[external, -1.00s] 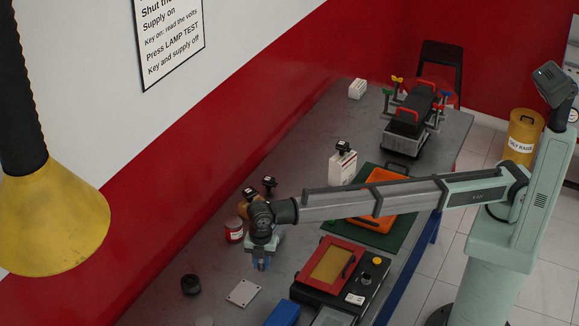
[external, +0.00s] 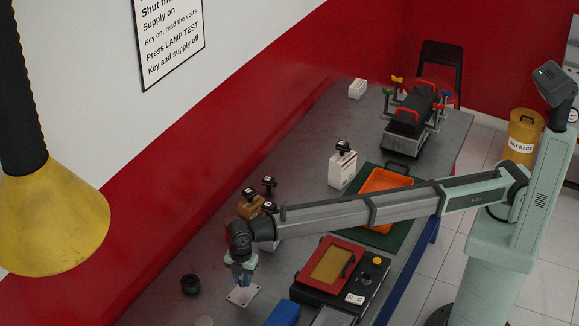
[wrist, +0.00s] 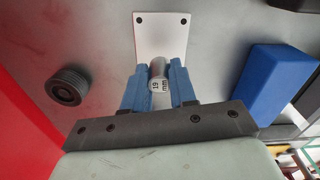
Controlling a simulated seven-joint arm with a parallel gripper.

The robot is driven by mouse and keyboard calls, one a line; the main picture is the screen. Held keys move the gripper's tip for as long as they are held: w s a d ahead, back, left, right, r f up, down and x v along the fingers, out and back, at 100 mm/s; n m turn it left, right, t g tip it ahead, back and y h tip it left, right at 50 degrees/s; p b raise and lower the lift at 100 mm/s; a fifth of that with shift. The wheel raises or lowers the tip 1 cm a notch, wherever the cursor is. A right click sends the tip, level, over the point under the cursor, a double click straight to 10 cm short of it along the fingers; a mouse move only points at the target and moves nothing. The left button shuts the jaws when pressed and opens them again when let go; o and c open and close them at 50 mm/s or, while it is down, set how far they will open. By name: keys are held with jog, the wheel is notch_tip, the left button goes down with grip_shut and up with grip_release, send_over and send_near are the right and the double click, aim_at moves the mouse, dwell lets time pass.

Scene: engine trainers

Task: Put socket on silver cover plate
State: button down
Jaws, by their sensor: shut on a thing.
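The socket (wrist: 159,83) is a small silver cylinder marked "19 mm", seen in the wrist view between the two blue fingers. My gripper (wrist: 160,90) is shut on it. The silver cover plate (wrist: 160,38) is a pale, flat square with dark corner holes, lying on the bench. In the external view my gripper (external: 241,282) is over the cover plate (external: 243,295) and hides part of it. The socket overlaps the plate's near edge in the wrist view. I cannot tell whether it touches the plate.
A black ribbed ring (external: 191,285) lies left of the plate. A blue block (external: 283,313) sits to the right, near a black box with a red-framed panel (external: 329,263). Bare bench surrounds the plate.

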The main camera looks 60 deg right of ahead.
aim_at(243, 285)
jog(key=shift+f, duration=1.85)
jog(key=shift+f, duration=0.15)
jog(key=c, duration=0.9)
grip_release()
notch_tip(243, 285, up, 12)
jog(key=shift+s+r, duration=0.15)
jog(key=shift+r, duration=0.05)
